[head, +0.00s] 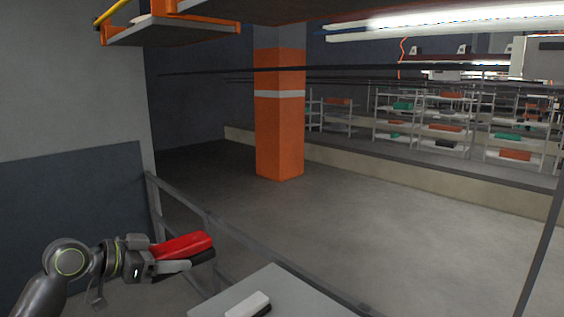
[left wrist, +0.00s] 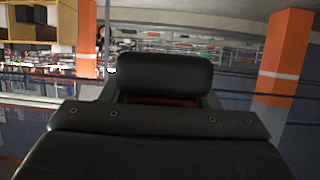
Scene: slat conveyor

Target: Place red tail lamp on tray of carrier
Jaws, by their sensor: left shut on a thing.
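The red tail lamp (head: 183,245) is held in the jaws of my left gripper (head: 200,252), at the lower left of the head view. It lies lengthwise along the fingers and is clear of any surface. In the left wrist view, only a dark red strip of the lamp (left wrist: 162,101) shows behind the dark gripper body and fingertip; the rest is hidden. A grey flat surface (head: 285,290), which may be the carrier's tray, is at the bottom of the head view, right of and below the gripper.
A grey rail (head: 255,247) runs behind the gripper and the surface. An orange pillar (head: 279,130) and shelves with bins (head: 440,120) stand far back. An overhead shelf (head: 170,32) hangs at upper left.

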